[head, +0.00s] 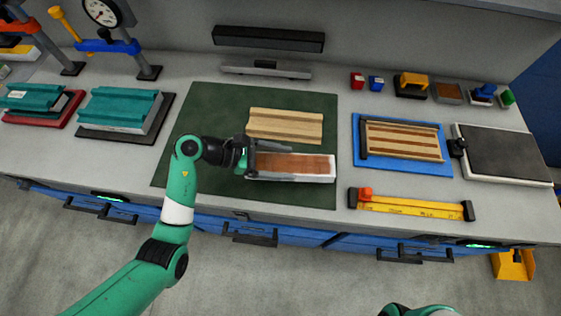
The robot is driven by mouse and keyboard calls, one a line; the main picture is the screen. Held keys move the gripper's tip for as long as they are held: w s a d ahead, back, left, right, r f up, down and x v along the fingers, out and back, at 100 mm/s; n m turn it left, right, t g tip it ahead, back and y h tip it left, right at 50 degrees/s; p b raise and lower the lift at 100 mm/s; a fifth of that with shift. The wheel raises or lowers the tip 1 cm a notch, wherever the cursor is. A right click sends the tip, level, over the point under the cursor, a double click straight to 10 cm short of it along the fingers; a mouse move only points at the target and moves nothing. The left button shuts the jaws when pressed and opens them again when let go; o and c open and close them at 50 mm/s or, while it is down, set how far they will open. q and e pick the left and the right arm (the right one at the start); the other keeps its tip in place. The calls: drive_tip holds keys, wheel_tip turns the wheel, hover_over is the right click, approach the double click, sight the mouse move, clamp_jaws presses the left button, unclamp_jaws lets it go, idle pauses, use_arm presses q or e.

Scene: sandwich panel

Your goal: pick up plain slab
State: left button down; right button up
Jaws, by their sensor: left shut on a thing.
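A long slab with a brown top and pale sides (310,166) lies along the front part of the dark green mat (200,104). My left gripper (268,163) reaches in from the left, with one finger along the slab's back side and one along its front side. It is shut on the slab, and its fingers hide part of the left end. I cannot tell whether the slab is touching the mat. A light wooden slab with a lengthwise groove (285,125) lies just behind it on the mat. My right gripper is out of view; only a piece of green arm shows at the bottom.
A striped wooden panel (403,140) lies on a blue tray (430,169) to the right. A yellow bar tool (410,205) lies in front of it. Teal blocks (120,108) sit at left, below a dial press (103,12). A dark-topped plate (500,153) is far right.

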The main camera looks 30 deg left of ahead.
sight(296, 173)
use_arm(q)
drive_tip(key=d+r, duration=0.1)
drive_tip(key=d+r+p, duration=0.1)
drive_tip(key=r, duration=0.1)
drive_tip(key=d+r+p, duration=0.1)
drive_tip(key=d+r, duration=0.1)
drive_tip(key=shift+s+d+r, duration=0.1)
drive_tip(key=shift+s+r, duration=0.1)
drive_tip(key=shift+s, duration=0.2)
drive_tip(key=s+d+r+p, duration=0.1)
drive_tip(key=d+r+p, duration=0.1)
drive_tip(key=d, duration=0.7)
drive_tip(key=shift+s+r, duration=0.3)
drive_tip(key=shift+r, duration=0.45)
